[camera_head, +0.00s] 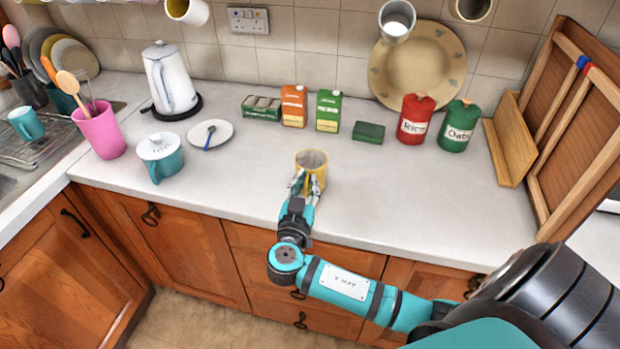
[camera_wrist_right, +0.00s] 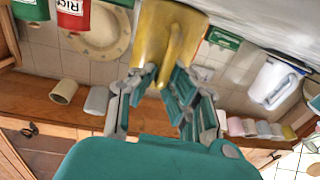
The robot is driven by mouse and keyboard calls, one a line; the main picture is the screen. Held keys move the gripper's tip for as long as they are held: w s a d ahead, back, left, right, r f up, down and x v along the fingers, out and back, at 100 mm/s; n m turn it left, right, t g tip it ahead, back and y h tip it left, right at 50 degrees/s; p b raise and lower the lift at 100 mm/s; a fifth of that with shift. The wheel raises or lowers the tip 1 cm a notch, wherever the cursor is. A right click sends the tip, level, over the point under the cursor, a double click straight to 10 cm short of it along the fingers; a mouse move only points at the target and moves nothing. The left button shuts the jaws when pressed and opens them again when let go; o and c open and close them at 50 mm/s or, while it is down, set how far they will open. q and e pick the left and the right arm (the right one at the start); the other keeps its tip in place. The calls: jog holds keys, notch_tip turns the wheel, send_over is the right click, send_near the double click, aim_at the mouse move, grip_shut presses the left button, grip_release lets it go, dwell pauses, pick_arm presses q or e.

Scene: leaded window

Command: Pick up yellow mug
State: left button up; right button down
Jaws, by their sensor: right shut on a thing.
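The yellow mug (camera_head: 312,162) is upright at the counter's front middle in the head view. It also shows at the top of the right wrist view (camera_wrist_right: 150,35), with its handle facing the gripper. My right gripper (camera_head: 305,185) reaches it from the front. Its fingers (camera_wrist_right: 163,85) are shut on the mug, around the handle side. Whether the mug's base touches the counter is hard to tell. My left gripper is not in view.
A teal lidded mug (camera_head: 165,160), a saucer with a spoon (camera_head: 210,134) and a white kettle (camera_head: 170,80) stand to the left. Cartons, a green box (camera_head: 368,132) and canisters (camera_head: 415,118) stand behind. The counter right of the mug is clear.

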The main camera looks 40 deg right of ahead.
jog(key=shift+r, duration=0.15)
jog(key=shift+r+b, duration=0.65)
jog(key=shift+r, duration=0.85)
jog(key=s+d+r+b, duration=0.1)
jog(key=s+b, duration=0.3)
jog(key=s, duration=1.1)
jog(key=shift+s+r+b, duration=0.4)
jog(key=shift+d, duration=0.1)
dwell(1.1)
